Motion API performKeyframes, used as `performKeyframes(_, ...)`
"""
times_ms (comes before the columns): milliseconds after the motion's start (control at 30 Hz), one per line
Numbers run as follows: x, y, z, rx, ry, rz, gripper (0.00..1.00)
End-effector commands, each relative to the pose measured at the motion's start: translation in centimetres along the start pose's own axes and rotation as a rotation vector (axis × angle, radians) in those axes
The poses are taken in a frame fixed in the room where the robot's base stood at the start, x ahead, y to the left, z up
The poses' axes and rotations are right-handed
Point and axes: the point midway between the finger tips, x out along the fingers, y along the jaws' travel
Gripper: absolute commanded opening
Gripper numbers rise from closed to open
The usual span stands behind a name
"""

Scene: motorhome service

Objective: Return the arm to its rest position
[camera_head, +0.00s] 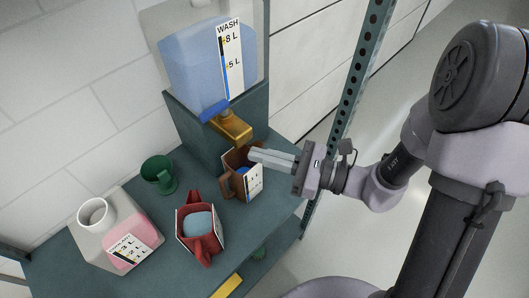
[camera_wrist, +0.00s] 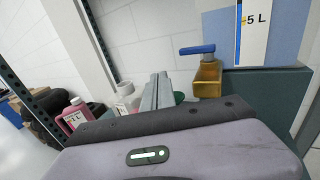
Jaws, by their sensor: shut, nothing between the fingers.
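My gripper (camera_head: 271,158) is at the end of my arm, reaching in from the right in the head view. Its fingers are together and hold nothing. The fingertips are just above and beside a brown jug (camera_head: 239,184) with a white scale label and blue liquid inside. In the wrist view my gripper's closed fingers (camera_wrist: 157,92) point toward the shelf, left of the brass tap (camera_wrist: 207,80) with its blue handle. The brown jug is not visible in the wrist view.
A wash tank (camera_head: 195,65) stands on a block above the tap. A red jug (camera_head: 199,226), green cup (camera_head: 158,172) and pink-filled bottle (camera_head: 128,240) stand on the shelf (camera_head: 170,268). A perforated post (camera_head: 352,95) rises behind my gripper. Open floor lies right.

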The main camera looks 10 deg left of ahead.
Motion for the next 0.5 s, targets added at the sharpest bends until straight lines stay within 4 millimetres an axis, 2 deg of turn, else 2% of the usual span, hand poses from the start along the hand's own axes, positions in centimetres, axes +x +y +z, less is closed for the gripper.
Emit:
performKeyframes(167,-0.3,0.4,0.0,-0.008,0.004,0.008,0.00)
performKeyframes(200,-0.3,1.0,0.1,-0.033,0.018,0.035,0.00)
performKeyframes(267,-0.3,3.0,0.2,-0.117,0.072,0.122,0.00)
performKeyframes(333,-1.2,6.8,-0.5,-0.290,0.202,0.282,0.00)
performKeyframes(400,-3.6,10.1,-2.5,-0.517,0.404,0.444,0.00)
performKeyframes(467,-6.6,11.4,-4.5,-0.721,0.602,0.544,0.00)
performKeyframes(500,-8.7,11.3,-5.4,-0.854,0.737,0.585,0.00)
